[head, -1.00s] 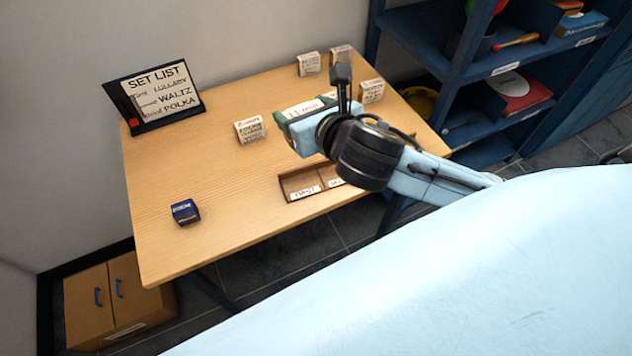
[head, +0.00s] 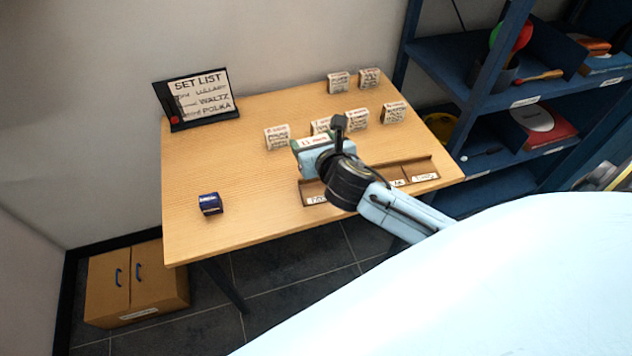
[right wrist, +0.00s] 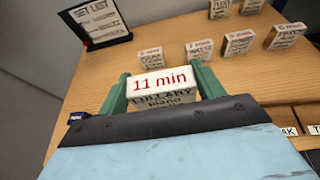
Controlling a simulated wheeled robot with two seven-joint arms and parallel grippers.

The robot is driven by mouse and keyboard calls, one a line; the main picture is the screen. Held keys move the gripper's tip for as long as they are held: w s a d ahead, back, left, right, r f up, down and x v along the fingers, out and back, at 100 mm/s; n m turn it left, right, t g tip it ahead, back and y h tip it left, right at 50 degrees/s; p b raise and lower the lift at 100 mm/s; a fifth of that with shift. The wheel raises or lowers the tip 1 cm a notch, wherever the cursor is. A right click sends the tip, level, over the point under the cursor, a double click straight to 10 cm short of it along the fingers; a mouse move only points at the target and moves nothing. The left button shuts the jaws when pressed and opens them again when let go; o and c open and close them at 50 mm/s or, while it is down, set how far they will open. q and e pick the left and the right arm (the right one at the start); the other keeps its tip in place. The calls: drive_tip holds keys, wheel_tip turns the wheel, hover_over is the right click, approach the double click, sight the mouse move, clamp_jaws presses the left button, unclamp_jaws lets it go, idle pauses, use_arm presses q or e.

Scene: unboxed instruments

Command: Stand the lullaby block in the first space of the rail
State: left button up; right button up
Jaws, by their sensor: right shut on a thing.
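My right gripper (head: 312,146) is over the table, behind the rail's left part. In the right wrist view its green fingers are shut on the white lullaby block (right wrist: 162,85), whose top reads "11 min" in red and whose face reads "LULLABY". The block hangs between the fingertips; its underside is hidden. The brown rail (head: 420,166) lies along the table's front edge, with labelled spaces. Its first space is at the left (head: 312,193), partly hidden by my right gripper and forearm; no block shows in the visible spaces. My left gripper is not in view.
Several other white blocks stand behind the rail, such as one at the left (head: 277,137) and one at the right (head: 394,112). A set list stand (head: 198,99) is at the back left. A small blue box (head: 210,204) sits front left. The table's left half is mostly clear.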

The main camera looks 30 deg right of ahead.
drive_tip(key=shift+d+f+b, duration=0.2)
drive_tip(key=shift+f+b, duration=0.4)
drive_tip(key=shift+f, duration=1.4)
drive_tip(key=shift+d+f+b, duration=0.2)
drive_tip(key=shift+f+b, duration=0.4)
drive_tip(key=shift+f, duration=1.45)
drive_tip(key=shift+d+f+b, duration=0.2)
drive_tip(key=shift+f+b, duration=0.4)
drive_tip(key=shift+f, duration=1.4)
drive_tip(key=shift+f, duration=0.1)
drive_tip(key=shift+f, duration=0.15)
drive_tip(key=o, duration=1)
